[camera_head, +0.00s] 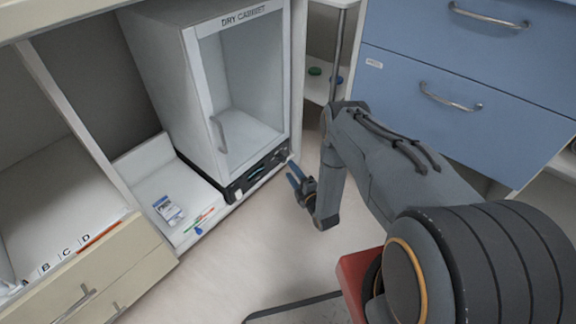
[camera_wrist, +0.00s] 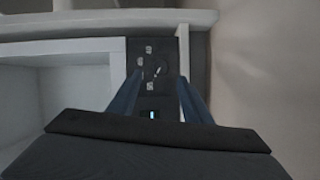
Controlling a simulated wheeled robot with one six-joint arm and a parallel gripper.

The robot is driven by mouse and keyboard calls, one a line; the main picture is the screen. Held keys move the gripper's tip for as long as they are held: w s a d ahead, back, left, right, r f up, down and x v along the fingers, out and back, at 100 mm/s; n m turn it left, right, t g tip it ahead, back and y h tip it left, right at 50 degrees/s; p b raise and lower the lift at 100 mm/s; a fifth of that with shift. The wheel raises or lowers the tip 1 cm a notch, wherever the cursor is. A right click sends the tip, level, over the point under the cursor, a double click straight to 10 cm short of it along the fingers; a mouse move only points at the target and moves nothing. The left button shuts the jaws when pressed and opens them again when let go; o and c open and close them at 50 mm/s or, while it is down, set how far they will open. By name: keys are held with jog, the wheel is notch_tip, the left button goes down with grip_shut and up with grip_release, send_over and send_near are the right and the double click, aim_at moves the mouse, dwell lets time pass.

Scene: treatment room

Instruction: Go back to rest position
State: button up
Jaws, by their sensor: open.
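My gripper (camera_head: 292,172) is in front of the lower right of the dry cabinet (camera_head: 170,80), above the floor, in the head view. Its two blue fingers point up and left toward the cabinet's dark control panel. In the wrist view my gripper (camera_wrist: 155,92) shows its two fingers apart with nothing between them. The control panel (camera_wrist: 152,62) with its knob and small lit display lies beyond the fingers. My arm reaches in from the right of the head view.
The cabinet's glass door (camera_head: 245,90) is shut. A white tray (camera_head: 150,185) with small packets and colored items lies left of it. Blue drawers (camera_head: 470,75) stand at the right. Pale floor (camera_head: 235,255) lies open below. A red object (camera_head: 352,280) is beside my arm.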

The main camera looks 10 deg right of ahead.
jog(key=shift+s+d, duration=0.15)
jog(key=shift+s, duration=0.45)
